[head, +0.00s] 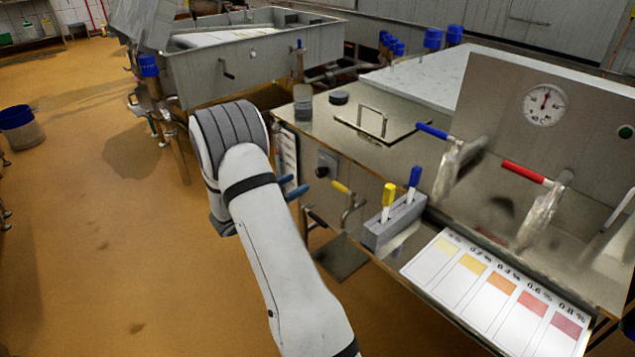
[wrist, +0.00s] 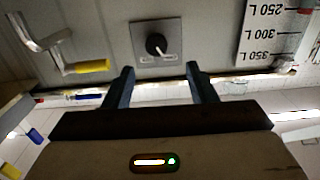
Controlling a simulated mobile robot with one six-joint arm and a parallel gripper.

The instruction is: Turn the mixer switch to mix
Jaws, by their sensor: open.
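The mixer switch is a black round knob (wrist: 156,44) on a square grey plate (wrist: 142,30). In the wrist view it sits just beyond the fingertips, midway between them. A light pointer mark on the knob points down and slightly right in that picture; the labels are too small to read. In the head view the knob (head: 322,171) is on the side panel of the steel vat. My gripper (wrist: 160,72) is open and empty, facing the panel. In the head view its blue fingers (head: 297,184) are left of the switch, apart from it.
A yellow-handled crank valve (head: 349,193) is right of the switch; it also shows in the wrist view (wrist: 85,66). A litre scale (wrist: 275,30) is on the panel's other side. A grey holder (head: 395,225) with yellow and blue tools stands nearby. The floor (head: 90,240) at left is open.

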